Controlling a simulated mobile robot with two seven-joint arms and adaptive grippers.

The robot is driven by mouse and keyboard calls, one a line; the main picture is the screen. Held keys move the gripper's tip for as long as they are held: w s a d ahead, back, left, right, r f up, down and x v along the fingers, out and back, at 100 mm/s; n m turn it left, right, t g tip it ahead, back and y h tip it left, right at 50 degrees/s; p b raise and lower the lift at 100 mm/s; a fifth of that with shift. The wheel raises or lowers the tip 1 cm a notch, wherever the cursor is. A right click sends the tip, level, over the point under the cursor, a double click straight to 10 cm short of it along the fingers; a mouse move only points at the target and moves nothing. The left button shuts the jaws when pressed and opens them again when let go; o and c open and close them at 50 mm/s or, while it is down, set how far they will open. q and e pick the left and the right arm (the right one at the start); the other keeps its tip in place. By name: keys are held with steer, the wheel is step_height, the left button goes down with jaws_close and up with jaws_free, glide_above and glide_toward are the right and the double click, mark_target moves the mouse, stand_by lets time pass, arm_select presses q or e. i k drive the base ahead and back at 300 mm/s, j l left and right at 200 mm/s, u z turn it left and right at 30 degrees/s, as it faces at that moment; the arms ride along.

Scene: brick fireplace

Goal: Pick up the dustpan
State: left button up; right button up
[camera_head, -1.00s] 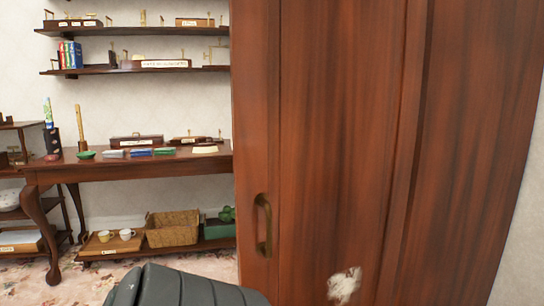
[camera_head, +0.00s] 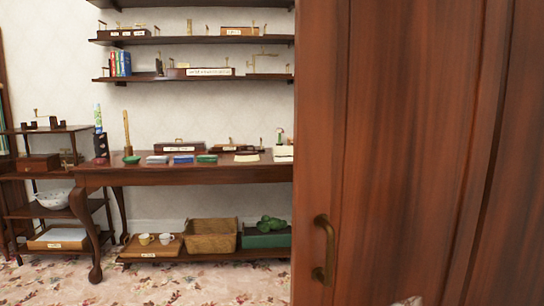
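I see no dustpan in the head view. Neither of my grippers shows in the current head view, so I cannot see whether they are open or shut.
A tall wooden cabinet (camera_head: 400,120) with a brass handle (camera_head: 325,250) fills the right side, close by. A wooden table (camera_head: 200,174) stands against the wall, a wicker basket (camera_head: 211,238) beneath it. Wall shelves (camera_head: 190,79) hang above. The carpet (camera_head: 190,286) in front is clear.

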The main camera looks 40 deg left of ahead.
mark_target(278, 151)
steer(key=u, duration=0.65)
steer(key=j+u, duration=0.1)
steer(key=u, duration=1.8)
steer(key=i+u, duration=0.1)
steer(key=u, duration=1.15)
steer(key=i+u, duration=0.1)
steer(key=u, duration=1.15)
steer(key=i+l+u, duration=0.1)
steer(key=l, duration=0.4)
steer(key=l+u, duration=0.1)
steer(key=l, duration=0.45)
steer(key=l+z, duration=0.3)
steer(key=l, duration=0.4)
steer(key=l+z, duration=0.25)
steer(key=l, duration=0.5)
steer(key=i+l+z, duration=0.1)
steer(key=l+z, duration=0.2)
steer(key=l, duration=0.4)
steer(key=l+z, duration=0.15)
steer(key=z, duration=0.25)
steer(key=l+z, duration=0.15)
steer(key=z, duration=0.2)
steer(key=l+z, duration=0.1)
steer(key=z, duration=0.3)
steer(key=i+l+z, duration=0.1)
steer(key=z, duration=0.3)
